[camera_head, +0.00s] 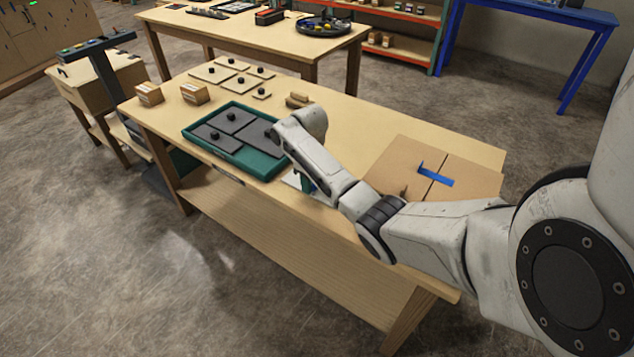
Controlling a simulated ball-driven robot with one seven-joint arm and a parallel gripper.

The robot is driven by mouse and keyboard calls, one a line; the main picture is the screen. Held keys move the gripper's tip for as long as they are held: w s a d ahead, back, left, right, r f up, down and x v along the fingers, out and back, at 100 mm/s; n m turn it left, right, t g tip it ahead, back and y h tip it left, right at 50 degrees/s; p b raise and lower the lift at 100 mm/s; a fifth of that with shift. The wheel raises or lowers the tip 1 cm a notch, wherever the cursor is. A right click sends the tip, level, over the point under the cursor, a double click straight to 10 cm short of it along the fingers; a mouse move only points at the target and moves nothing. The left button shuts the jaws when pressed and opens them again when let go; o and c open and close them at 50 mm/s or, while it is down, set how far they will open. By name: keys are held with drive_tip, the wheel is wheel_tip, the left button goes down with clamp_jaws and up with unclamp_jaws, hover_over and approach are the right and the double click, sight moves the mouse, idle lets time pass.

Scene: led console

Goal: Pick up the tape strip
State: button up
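The blue tape strip (435,175) lies on top of a flat cardboard box (472,178) at the right end of the wooden table. It crosses the box's dark centre seam, and one end is bent up at the left. My gripper (298,181) is at the table's front edge, left of the box and well apart from the strip. My own arm links largely hide it, and its fingers cannot be made out.
A green tray (196,143) with dark knobbed plates lies left of my wrist. Knobbed wooden plates (212,73), small boxes (195,92) and a wooden block (297,100) sit farther back. The tabletop between the block and the cardboard box is clear.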

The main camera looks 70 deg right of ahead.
clamp_jaws()
idle(0.3)
idle(0.4)
wheel_tip(320, 180, up, 14)
drive_tip(key=p, duration=0.4)
idle(0.5)
drive_tip(key=shift+a+f, duration=0.1)
